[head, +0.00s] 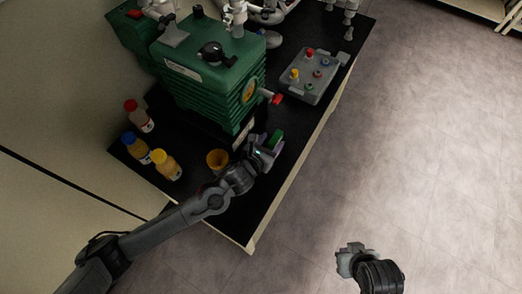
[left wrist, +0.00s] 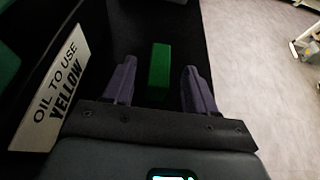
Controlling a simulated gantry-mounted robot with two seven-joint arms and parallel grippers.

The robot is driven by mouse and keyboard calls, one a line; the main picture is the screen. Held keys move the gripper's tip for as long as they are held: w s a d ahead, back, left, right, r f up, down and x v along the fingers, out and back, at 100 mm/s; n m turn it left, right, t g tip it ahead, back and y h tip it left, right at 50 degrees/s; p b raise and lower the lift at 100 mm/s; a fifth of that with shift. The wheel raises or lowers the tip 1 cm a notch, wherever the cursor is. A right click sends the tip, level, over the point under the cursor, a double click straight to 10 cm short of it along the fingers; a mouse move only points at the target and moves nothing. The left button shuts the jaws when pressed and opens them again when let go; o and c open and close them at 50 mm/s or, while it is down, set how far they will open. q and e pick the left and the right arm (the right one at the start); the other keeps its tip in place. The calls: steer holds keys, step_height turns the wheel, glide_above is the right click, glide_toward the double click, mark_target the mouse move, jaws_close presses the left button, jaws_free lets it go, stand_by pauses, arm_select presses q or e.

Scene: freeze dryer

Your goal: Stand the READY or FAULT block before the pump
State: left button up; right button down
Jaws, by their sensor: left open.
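A green block (head: 276,138) stands on the black bench top in front of the green pump (head: 209,75). In the left wrist view the green block (left wrist: 159,69) lies between the two purple fingers of my left gripper (left wrist: 158,85), with a gap on each side. My left gripper (head: 267,148) is open around or just above the block; I cannot tell how deep the fingers reach. No writing shows on the block. My right gripper (head: 348,258) is over the floor at the lower right, away from the bench; its fingers are too small to read.
A sign reading "OIL TO USE YELLOW" (left wrist: 62,83) stands left of the gripper. A grey box with coloured knobs (head: 308,76) is at the right. The bench's front corner is bare.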

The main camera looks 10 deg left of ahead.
arm_select(q)
steer(key=p+v, duration=0.1)
steer(key=v, duration=0.6)
steer(key=shift+r, duration=0.1)
